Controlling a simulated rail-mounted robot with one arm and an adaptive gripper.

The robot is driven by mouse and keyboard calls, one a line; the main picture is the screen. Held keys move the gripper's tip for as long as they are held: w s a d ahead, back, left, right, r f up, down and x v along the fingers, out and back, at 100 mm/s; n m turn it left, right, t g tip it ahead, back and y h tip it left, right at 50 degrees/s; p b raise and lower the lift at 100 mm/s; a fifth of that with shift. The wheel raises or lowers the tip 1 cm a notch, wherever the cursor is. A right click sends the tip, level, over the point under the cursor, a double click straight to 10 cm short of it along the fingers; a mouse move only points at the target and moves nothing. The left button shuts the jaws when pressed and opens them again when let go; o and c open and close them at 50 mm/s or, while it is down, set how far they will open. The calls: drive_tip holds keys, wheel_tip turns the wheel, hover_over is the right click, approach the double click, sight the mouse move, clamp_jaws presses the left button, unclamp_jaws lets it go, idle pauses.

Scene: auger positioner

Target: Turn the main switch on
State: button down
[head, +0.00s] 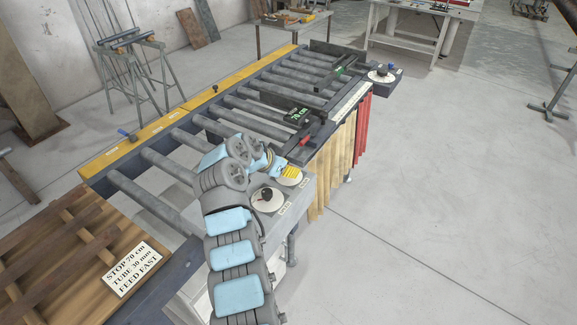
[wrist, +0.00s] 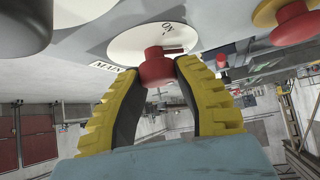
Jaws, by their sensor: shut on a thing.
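The main switch is a red knob (wrist: 156,68) on a round white plate (wrist: 135,40) marked ON, with the word MAIN beside it, in the wrist view. My gripper (wrist: 157,70) has its yellow and black fingers on either side of the red knob, shut on it. In the head view my gripper (head: 287,170) is over a white dial plate (head: 291,181) on the panel, and my arm partly blocks the view. The knob is hidden there. Which way it points cannot be read clearly.
A second dial (head: 268,199) with a dark knob lies near my arm. In the wrist view a red button on a yellow base (wrist: 292,22) is at right. The roller conveyor (head: 235,110) stretches behind, with a red-handled stop (head: 308,138).

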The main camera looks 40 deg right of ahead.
drive_tip(key=shift+f, duration=0.1)
drive_tip(key=shift+s+n+t+y+p, duration=0.15)
drive_tip(key=shift+n+t+y+p, duration=0.15)
drive_tip(key=shift+n+t+p, duration=1.3)
drive_tip(key=n+t+y+p, duration=0.1)
drive_tip(key=n, duration=0.2)
drive_tip(key=shift+d+n+t+p, duration=0.1)
drive_tip(key=shift+n+t+p, duration=0.2)
drive_tip(key=shift+p, duration=0.1)
drive_tip(key=n+t+y+p, duration=0.1)
drive_tip(key=n, duration=0.1)
drive_tip(key=shift+n+t+y, duration=0.3)
drive_tip(key=n+t+y, duration=0.1)
drive_tip(key=n+y, duration=0.1)
drive_tip(key=n, duration=0.1)
drive_tip(key=shift+f+n+b, duration=0.15)
drive_tip(key=shift+n+b, duration=0.15)
drive_tip(key=shift+b, duration=0.05)
drive_tip(key=n+t+y+b, duration=0.1)
drive_tip(key=n+y+b, duration=0.1)
drive_tip(key=shift+n+b, duration=0.4)
drive_tip(key=shift+n+y, duration=0.3)
drive_tip(key=shift+y, duration=0.1)
